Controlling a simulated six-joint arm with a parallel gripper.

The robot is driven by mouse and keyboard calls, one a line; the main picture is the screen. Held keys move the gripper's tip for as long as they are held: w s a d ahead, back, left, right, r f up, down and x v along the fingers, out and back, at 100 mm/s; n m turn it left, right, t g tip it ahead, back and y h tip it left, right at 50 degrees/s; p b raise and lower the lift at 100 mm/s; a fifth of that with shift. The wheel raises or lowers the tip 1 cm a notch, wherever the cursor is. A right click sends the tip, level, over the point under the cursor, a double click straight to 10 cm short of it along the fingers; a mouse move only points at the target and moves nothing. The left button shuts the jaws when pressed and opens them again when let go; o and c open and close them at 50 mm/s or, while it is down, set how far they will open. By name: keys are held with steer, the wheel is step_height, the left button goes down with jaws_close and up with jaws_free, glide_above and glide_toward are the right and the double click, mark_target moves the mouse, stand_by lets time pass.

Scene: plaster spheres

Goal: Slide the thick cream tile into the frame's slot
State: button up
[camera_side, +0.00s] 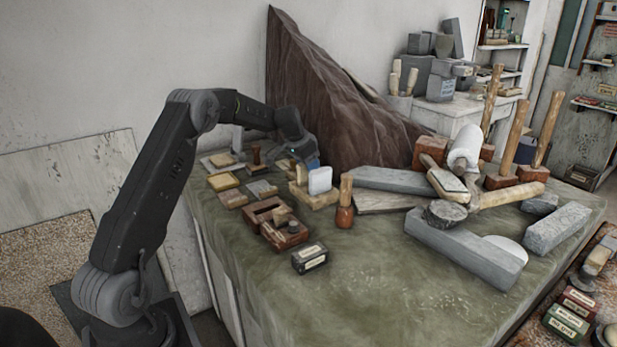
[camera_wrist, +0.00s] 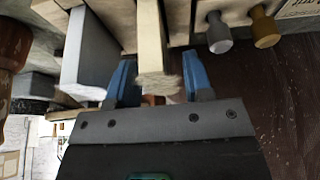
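A thick cream tile (camera_wrist: 153,45) stands on edge between my gripper's blue fingertips (camera_wrist: 160,82) in the wrist view. The fingers are apart, with a visible gap at the right of the tile. In the side view my gripper (camera_side: 308,163) is low over a light wood stand (camera_side: 314,200). The cream tile (camera_side: 301,174) is partly hidden there. A pale grey-white tile (camera_wrist: 90,50) stands left of my fingers; it also shows in the side view (camera_side: 320,181). A brown wooden frame (camera_side: 250,219) with an opening lies nearer the camera; I cannot tell whether its opening is the slot.
A grey peg (camera_wrist: 219,35) and a brass peg (camera_wrist: 264,28) stand right of my fingers. A wood-handled tool (camera_side: 345,205) stands right of the stand. A dark labelled box (camera_side: 310,258) sits in front. The front green tabletop (camera_side: 370,290) is clear.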

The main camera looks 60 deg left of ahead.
jaws_close()
steer(key=shift+r, duration=0.1)
stand_by(0.3)
steer(key=shift+r, duration=0.3)
step_height(320, 180, up, 8)
steer(key=shift+r, duration=0.2)
steer(key=shift+s+d+r, duration=0.1)
steer(key=shift+s+r, duration=0.5)
steer(key=shift+s, duration=0.05)
steer(key=s+d+f, duration=0.1)
steer(key=s+d, duration=0.2)
steer(key=s, duration=0.5)
steer(key=s+d+f, duration=0.1)
steer(key=s+d, duration=0.2)
steer(key=s, duration=0.5)
steer(key=shift+s, duration=0.1)
